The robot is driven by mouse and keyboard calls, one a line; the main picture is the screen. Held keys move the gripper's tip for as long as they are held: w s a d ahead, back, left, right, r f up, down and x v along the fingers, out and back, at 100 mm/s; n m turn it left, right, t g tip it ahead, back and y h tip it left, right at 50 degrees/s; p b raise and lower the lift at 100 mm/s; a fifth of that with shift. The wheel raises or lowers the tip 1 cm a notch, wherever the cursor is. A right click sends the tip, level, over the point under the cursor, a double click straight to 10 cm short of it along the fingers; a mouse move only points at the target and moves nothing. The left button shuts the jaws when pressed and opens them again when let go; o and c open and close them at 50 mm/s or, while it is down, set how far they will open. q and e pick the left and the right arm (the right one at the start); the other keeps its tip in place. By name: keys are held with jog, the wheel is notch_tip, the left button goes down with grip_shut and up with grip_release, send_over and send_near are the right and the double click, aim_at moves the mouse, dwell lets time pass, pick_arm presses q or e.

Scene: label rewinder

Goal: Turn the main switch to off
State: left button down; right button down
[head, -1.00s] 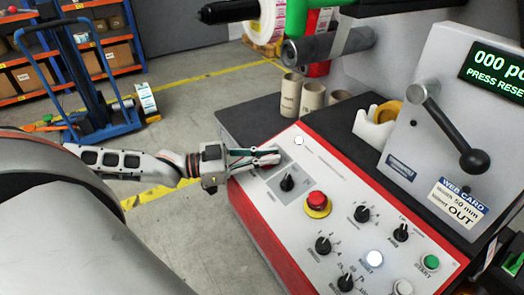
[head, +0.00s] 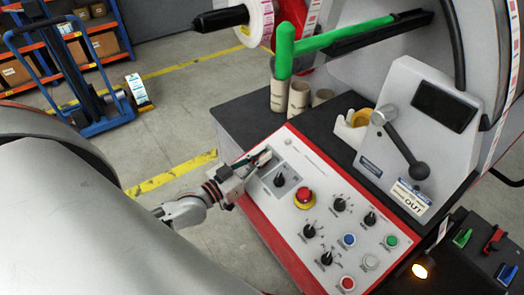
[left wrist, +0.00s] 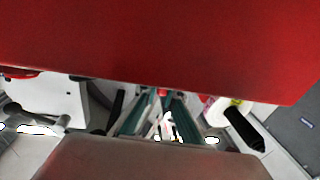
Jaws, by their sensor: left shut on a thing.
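The main switch (head: 279,180) is a black knob on a grey plate near the panel's left corner, in the head view. Its exact pointer position is too small to read. My left gripper (head: 264,157) is at the panel's left edge, just up and left of the knob, with a visible gap to it. Its fingers are close together; what they hold cannot be made out. In the left wrist view the green-sided fingers (left wrist: 162,112) meet narrowly below a large red surface (left wrist: 160,45). My right gripper is not in view.
A red emergency button (head: 304,197) stands close right of the switch, with several knobs and buttons beyond. The display (head: 444,106) is dark and the small panel lamp (head: 288,142) is unlit. Cardboard cores (head: 298,97) and a black lever (head: 405,150) stand behind.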

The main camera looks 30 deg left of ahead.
pick_arm(q)
jog(key=shift+f+n+y, duration=0.15)
jog(key=shift+n+y, duration=0.65)
jog(key=shift+y, duration=0.2)
jog(key=shift+a+n+y, duration=0.1)
jog(key=shift+n+y, duration=1.5)
jog(key=shift+y, duration=0.4)
jog(key=shift+n+y, duration=0.4)
jog(key=shift+y, duration=0.1)
jog(key=c, duration=2.3)
grip_release()
jog(key=shift+o, duration=0.8)
jog(key=shift+a, duration=0.1)
jog(key=shift+s, duration=0.1)
